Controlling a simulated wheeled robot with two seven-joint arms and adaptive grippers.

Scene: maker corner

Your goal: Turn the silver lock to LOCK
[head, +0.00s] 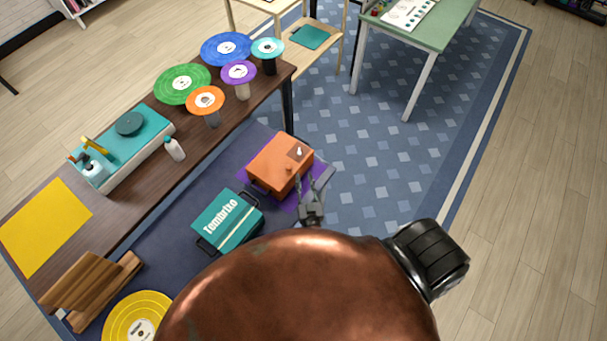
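An orange box (268,164) sits on a purple mat (250,145) on the floor. A dark plate is set in its top at the right, with a small pale or silver knob (299,151) on it. That knob may be the silver lock; its setting and any LOCK marking are too small to read. A small orange knob (289,168) also shows on the box near its front edge. My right gripper (311,180) is just in front of the box's right front corner, fingers apart and empty. Contact with the box cannot be told. My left gripper is out of view.
A teal case labelled "Tembrixo" (228,219) lies left of the gripper. A long brown table (140,215) with coloured discs runs along the left. A green table (440,25) stands at the back. The blue patterned rug (390,150) right of the box is clear.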

